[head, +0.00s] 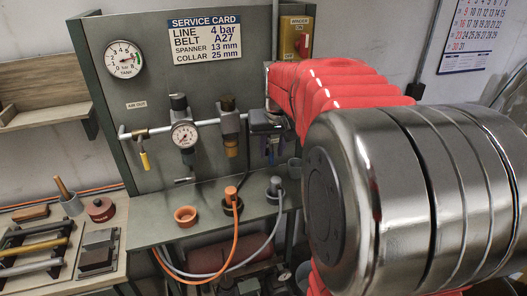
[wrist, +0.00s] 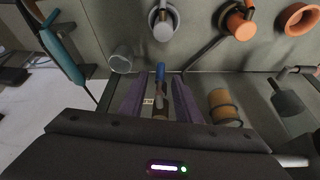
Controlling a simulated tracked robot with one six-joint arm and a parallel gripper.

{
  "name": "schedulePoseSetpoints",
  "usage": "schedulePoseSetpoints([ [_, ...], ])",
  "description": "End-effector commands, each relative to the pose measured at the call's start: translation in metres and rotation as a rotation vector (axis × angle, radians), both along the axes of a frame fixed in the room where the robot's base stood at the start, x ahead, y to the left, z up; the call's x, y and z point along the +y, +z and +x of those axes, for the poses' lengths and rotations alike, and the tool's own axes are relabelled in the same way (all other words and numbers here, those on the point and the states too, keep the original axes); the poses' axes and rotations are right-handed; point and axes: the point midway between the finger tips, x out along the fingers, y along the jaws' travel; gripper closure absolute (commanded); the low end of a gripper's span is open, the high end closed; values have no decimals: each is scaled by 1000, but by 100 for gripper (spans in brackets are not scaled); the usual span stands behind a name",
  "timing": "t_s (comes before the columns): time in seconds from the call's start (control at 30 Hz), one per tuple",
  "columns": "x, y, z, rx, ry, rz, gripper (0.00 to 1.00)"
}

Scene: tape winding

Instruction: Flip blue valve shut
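The blue valve handle (wrist: 161,76) shows in the wrist view, pointing away from the panel's pipe line, between my gripper's two purple fingers. My gripper (wrist: 159,88) is open, with the fingers on either side of the handle; I cannot tell whether either touches it. A small white tag lies by the valve's body. In the head view, my gripper (head: 271,150) is at the right end of the pipe (head: 205,122), in front of the panel. There the blue handle is mostly hidden by my gripper and arm.
The yellow-handled valve (head: 143,155) hangs at the pipe's left end. A small gauge (head: 184,135) and an amber bowl (head: 230,145) hang close left of my gripper. Below, an orange cup (head: 185,214) and hose plugs (head: 231,198) stand on the shelf.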

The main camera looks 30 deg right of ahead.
Motion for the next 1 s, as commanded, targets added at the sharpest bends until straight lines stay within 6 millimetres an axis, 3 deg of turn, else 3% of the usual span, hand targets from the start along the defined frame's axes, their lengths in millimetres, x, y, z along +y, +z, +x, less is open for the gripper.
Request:
schedulePoseSetpoints([
  [0.2,-4,-20,7,1,0,0,70],
  [0.53,-4,-22,8,-1,0,0,70],
  [1.0,-4,-22,8,-1,-1,0,100],
])
